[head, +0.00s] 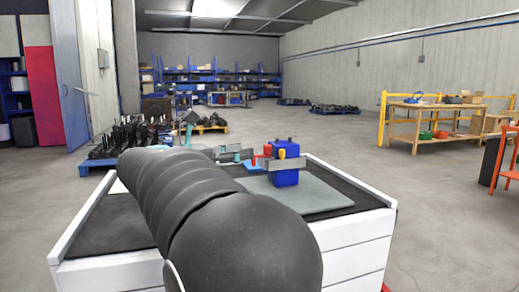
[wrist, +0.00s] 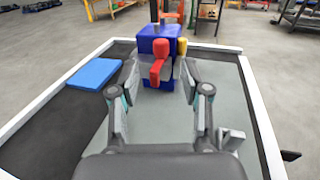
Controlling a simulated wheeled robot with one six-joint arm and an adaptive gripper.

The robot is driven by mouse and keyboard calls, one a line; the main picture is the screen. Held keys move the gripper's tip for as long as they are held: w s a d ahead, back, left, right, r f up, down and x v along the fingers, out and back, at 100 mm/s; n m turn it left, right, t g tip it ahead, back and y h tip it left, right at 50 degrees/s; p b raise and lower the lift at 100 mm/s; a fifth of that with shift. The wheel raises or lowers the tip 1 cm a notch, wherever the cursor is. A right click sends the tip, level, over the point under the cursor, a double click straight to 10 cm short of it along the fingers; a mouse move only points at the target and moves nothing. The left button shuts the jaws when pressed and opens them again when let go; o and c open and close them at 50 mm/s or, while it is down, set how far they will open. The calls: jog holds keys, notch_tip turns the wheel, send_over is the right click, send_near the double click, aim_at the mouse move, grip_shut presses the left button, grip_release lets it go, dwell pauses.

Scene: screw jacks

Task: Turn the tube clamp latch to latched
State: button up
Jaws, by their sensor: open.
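A blue clamp block (head: 285,178) stands upright on a grey mat (head: 318,197) on the cart. In the wrist view the block (wrist: 158,40) has a red handle (wrist: 157,69) on its near face and a yellow knob (wrist: 182,46) to the right. The frames do not label which part is the latch. My gripper (wrist: 158,78) is open, its fingers spread to the left and right of the red handle. I cannot tell whether either finger touches it. My arm hides much of the cart in the head view.
A flat blue box (wrist: 95,73) lies left of the block on the dark cart top. A small grey metal piece (wrist: 231,139) sits near the right finger. The cart's white rim (wrist: 262,115) bounds the surface. A wooden workbench (head: 432,110) stands far off.

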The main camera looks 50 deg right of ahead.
aim_at(261, 156)
jog(key=shift+x, duration=3.2)
jog(key=shift+s, duration=0.1)
grip_shut()
